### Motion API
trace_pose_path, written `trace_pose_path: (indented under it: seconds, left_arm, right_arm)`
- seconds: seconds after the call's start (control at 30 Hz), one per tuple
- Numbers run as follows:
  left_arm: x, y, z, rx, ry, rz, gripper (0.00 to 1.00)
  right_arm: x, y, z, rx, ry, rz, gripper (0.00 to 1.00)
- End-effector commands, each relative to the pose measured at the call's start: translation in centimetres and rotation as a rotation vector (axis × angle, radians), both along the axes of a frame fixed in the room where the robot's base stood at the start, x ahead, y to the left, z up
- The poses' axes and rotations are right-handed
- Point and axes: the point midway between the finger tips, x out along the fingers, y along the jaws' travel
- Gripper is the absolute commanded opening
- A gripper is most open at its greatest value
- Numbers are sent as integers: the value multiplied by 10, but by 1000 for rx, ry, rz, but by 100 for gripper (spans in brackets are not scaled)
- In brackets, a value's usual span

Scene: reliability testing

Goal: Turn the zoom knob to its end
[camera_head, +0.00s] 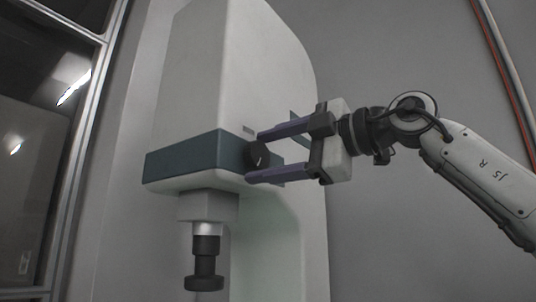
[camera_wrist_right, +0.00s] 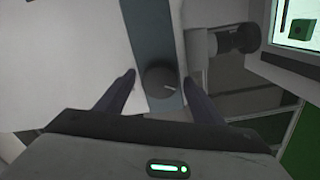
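The zoom knob (camera_head: 257,154) is a round dark dial on the side of the machine's teal band. A short light mark shows on its face in the right wrist view (camera_wrist_right: 160,80). My right gripper (camera_head: 253,156) is open, with one finger above the knob and one below it in the head view. In the wrist view its fingertips (camera_wrist_right: 162,78) lie on either side of the knob, with visible gaps. I cannot tell whether the fingertips reach level with the knob. My left gripper is in neither view.
The tall white machine (camera_head: 225,70) fills the middle of the head view. Its dark lens (camera_head: 205,262) hangs below the head, and shows in the wrist view (camera_wrist_right: 238,38). A lit screen (camera_wrist_right: 296,28) is at upper right there. A window frame (camera_head: 85,130) stands left.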

Motion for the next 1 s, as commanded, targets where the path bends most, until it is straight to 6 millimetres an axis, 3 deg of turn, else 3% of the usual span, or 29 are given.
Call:
trace_pose_path:
  seconds: [0.27, 0.7, 1.0]
  left_arm:
    - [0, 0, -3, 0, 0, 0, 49]
    - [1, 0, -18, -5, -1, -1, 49]
    - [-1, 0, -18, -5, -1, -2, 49]
  right_arm:
    - [-3, -5, -1, 1, -2, -1, 62]
    - [-49, -68, -1, 1, -3, -2, 62]
    - [-61, -84, 0, -1, -1, 0, 62]
